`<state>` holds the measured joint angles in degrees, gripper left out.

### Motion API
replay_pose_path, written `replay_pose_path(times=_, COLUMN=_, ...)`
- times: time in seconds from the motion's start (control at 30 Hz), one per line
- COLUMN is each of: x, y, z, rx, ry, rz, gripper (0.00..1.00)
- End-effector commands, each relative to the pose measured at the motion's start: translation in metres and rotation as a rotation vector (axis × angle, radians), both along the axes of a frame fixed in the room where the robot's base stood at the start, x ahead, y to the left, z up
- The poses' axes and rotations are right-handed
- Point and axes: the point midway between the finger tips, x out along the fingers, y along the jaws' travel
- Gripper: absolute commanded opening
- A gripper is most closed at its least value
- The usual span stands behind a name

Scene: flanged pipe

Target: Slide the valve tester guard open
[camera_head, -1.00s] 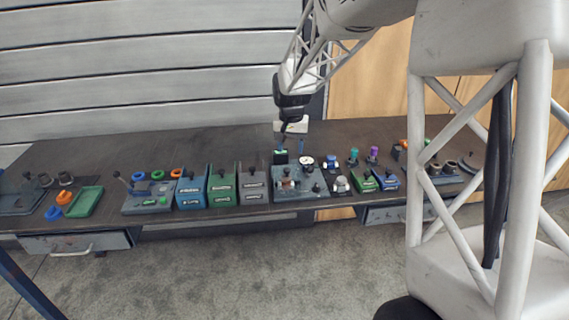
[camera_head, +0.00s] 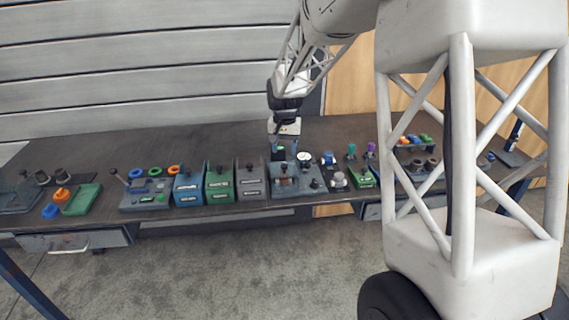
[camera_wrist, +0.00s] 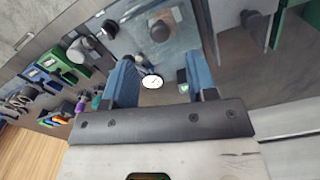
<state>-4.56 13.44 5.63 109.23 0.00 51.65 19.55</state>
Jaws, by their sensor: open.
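The valve tester (camera_head: 299,188) is a blue-grey unit at the middle of the bench, with a round white gauge (camera_head: 304,158) at its back and dark knobs. In the wrist view the gauge (camera_wrist: 152,82) shows between my fingers, with a small green-lit display (camera_wrist: 182,75) beside it. A pale, see-through area over the tester (camera_wrist: 182,42) may be the guard; I cannot tell its edges or position clearly. My gripper (camera_head: 285,150) hangs over the back of the tester, pointing down. Its two blue fingers (camera_wrist: 160,65) are open, with nothing seen held between them.
The bench behind the bins is clear.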

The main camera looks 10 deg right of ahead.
Motion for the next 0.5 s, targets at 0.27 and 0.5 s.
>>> replay_pose_path(times=0.27, x=0.000, y=0.000, z=-0.034, rx=0.000, ry=0.003, rz=0.000, gripper=0.52)
replay_pose_path(times=0.5, x=0.000, y=0.000, z=-0.057, rx=0.000, ry=0.002, rz=0.000, gripper=0.52)
